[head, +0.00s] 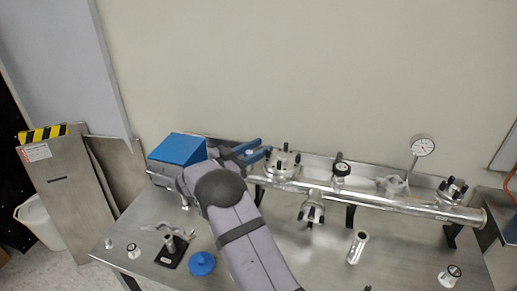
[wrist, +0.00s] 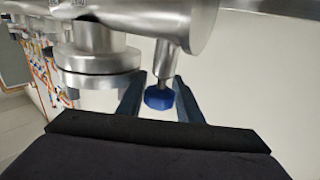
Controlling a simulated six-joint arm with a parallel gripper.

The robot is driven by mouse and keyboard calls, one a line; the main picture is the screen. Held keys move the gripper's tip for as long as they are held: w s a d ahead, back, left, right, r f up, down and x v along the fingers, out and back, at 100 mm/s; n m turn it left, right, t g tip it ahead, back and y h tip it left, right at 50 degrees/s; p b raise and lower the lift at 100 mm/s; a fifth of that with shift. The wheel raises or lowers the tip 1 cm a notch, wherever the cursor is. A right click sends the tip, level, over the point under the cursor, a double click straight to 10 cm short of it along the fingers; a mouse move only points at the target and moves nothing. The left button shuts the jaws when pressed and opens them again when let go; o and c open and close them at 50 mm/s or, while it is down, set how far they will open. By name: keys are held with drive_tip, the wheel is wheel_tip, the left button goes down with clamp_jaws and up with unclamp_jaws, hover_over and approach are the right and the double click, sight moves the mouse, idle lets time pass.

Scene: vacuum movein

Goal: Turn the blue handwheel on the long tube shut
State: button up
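The long tube (head: 370,201) runs along the back of the steel table. In the wrist view the tube (wrist: 190,25) crosses the top, with a short metal stem leading to the blue handwheel (wrist: 159,97). My gripper (head: 266,148) reaches to the left end of the tube, its blue fingers pointing right. In the wrist view its fingers (wrist: 160,80) stand one on each side of the handwheel, with a narrow gap visible beside it, so it looks open. I cannot tell whether either finger touches. In the head view I cannot make out the handwheel, which seems hidden by my gripper.
A flange with dark knobs (head: 283,162) is close to my gripper. A blue-topped box (head: 178,148) stands left. A gauge (head: 422,146) rises at right. A blue disc (head: 202,264), a black-based fitting (head: 171,250) and a metal cylinder (head: 357,247) are on the table's front part.

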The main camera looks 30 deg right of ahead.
drive_tip(key=shift+n+t, duration=0.3)
drive_tip(key=shift+t, duration=0.1)
drive_tip(key=n+t+y, duration=0.1)
drive_tip(key=n+t, duration=0.1)
drive_tip(key=w+a+n+t+y+b, duration=0.1)
drive_tip(key=n+t+y, duration=0.1)
drive_tip(key=t, duration=0.1)
drive_tip(key=n+t+y, duration=0.1)
drive_tip(key=t, duration=0.2)
drive_tip(key=shift+w+a+n+y, duration=0.2)
drive_tip(key=shift+n+y, duration=0.1)
drive_tip(key=shift+n, duration=0.1)
drive_tip(key=v, duration=1.2)
drive_tip(key=a+f+n+g+y+p, duration=0.15)
drive_tip(key=a+f+y+p, duration=0.25)
drive_tip(key=a+y, duration=0.45)
drive_tip(key=s+a+f+n+g+y+p, duration=0.1)
drive_tip(key=s+a+g+y, duration=0.4)
drive_tip(key=s, duration=0.6)
drive_tip(key=shift+a+f+n, duration=0.4)
drive_tip(key=shift+f+n, duration=0.45)
drive_tip(key=shift+f, duration=0.3)
